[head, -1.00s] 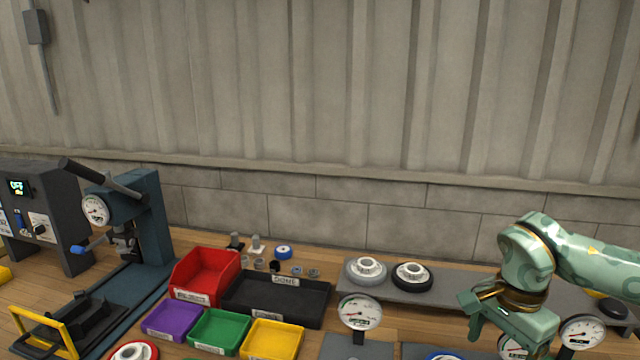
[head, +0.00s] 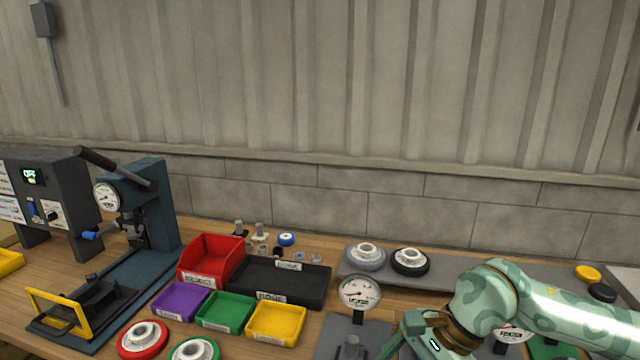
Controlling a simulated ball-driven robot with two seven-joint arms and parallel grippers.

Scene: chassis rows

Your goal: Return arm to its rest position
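My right arm (head: 565,322), pale green with darker patches and bronze bands, comes in from the right, low over the bench. Its gripper (head: 422,336) is at the bottom edge, just right of a dial gauge (head: 359,292). The fingertips run out of the frame, so I cannot see whether it is open or shut, or whether anything is in it. My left arm and gripper are not in view.
A grey rail (head: 440,272) bearing a grey-based wheel (head: 365,256) and a black-based wheel (head: 410,261) lies behind the arm. Red (head: 212,259), purple (head: 180,302), green (head: 226,312) and yellow (head: 277,322) bins and a black tray (head: 300,294) stand left, beside a blue press (head: 155,210).

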